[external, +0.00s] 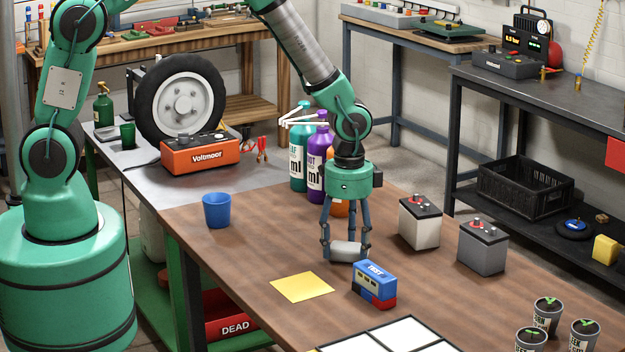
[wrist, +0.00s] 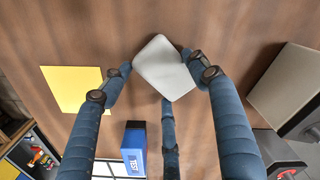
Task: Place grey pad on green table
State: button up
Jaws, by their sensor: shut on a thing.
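The grey pad (external: 347,250) is a small, light grey block with rounded edges. My gripper (external: 346,246) is shut on it, low over the brown wooden table (external: 240,262); I cannot tell whether the pad touches the wood. In the wrist view the pad (wrist: 164,68) sits between my blue fingers, tilted in the picture.
A blue and red box (external: 374,284) and a yellow sheet (external: 302,287) lie close to the pad. Two batteries (external: 420,222) stand to the right, bottles (external: 299,160) behind, a blue cup (external: 216,210) to the left.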

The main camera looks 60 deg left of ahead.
aim_at(347, 248)
jog(key=shift+f, duration=0.15)
jog(key=o, duration=1)
jog(key=shift+o, duration=0.2)
notch_tip(347, 248, up, 12)
jog(key=p, duration=0.2)
jog(key=shift+r+p, duration=0.2)
jog(key=shift+p, duration=0.2)
jog(key=shift+r, duration=0.1)
